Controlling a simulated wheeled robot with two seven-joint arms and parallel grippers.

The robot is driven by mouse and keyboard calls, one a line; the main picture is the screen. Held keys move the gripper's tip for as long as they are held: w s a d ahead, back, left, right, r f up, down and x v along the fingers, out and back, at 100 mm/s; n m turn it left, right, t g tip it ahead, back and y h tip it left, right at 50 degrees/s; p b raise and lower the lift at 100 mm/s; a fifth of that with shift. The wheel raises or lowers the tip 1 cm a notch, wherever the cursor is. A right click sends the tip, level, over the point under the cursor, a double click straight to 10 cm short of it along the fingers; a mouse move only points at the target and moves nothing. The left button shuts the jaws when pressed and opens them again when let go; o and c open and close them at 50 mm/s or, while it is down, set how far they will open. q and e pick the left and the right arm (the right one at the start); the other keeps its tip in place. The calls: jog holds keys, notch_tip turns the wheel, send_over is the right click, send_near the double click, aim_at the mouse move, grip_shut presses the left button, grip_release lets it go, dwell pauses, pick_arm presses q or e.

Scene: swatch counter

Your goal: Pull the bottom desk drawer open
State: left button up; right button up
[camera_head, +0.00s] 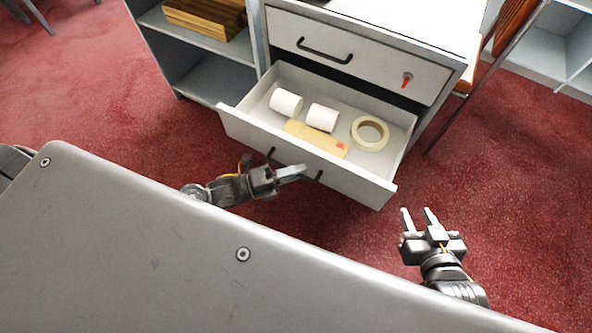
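The bottom desk drawer (232,124) is pulled well out of the white desk unit, and its inside shows. Its dark bar handle (319,175) is on the front panel, with its middle hidden behind my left gripper. My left gripper (297,171) is at the handle's middle, its fingers close together and seemingly shut on the bar; the lower finger is mostly hidden. My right gripper (417,215) is open and empty, over the floor to the right of the drawer's front corner.
In the drawer lie two white rolls (286,102) (322,117), a tape ring (370,133) and a tan envelope (314,139). The upper drawer (372,65) is shut, with a red key (406,81). A shelf holds a wooden block (205,14). Red carpet (130,120) is clear around the drawer.

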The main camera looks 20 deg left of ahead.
pick_arm(q)
jog(key=v, duration=1)
jog(key=shift+s+a, duration=0.2)
jog(key=shift+a, duration=0.1)
pick_arm(e)
jog(key=shift+s+d+f+g, duration=0.2)
jog(key=shift+f+g, duration=0.1)
pick_arm(q)
jog(key=shift+f, duration=0.1)
